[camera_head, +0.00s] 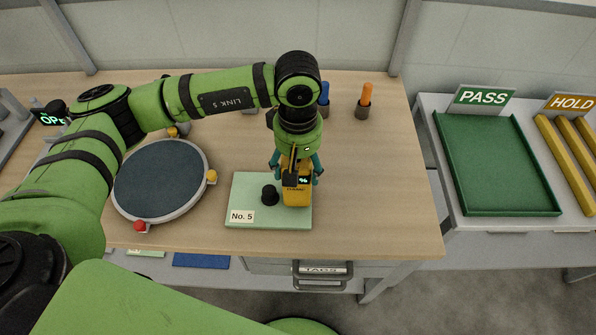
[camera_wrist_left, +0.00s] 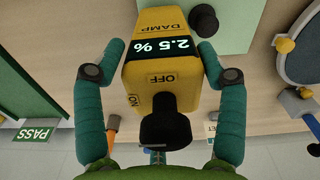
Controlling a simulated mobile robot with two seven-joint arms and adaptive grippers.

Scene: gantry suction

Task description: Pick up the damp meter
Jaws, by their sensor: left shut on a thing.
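The damp meter (camera_head: 297,190) is a yellow block with a black display and a black knob. In the left wrist view the damp meter (camera_wrist_left: 160,72) reads 2.5 %, with ON and OFF marks beside the knob. My left gripper (camera_head: 297,172) comes down over it, and its teal fingers (camera_wrist_left: 158,70) are shut on its two sides. The meter is at the right part of a pale green board (camera_head: 245,190) labelled No. 5. I cannot tell whether it touches the board. My right gripper is not in view.
A black peg (camera_head: 269,194) stands on the board just left of the meter. A round dark turntable (camera_head: 160,180) lies further left. Orange (camera_head: 366,95) and blue (camera_head: 324,93) markers stand behind. A green PASS tray (camera_head: 497,165) and yellow HOLD bars (camera_head: 566,155) are at right.

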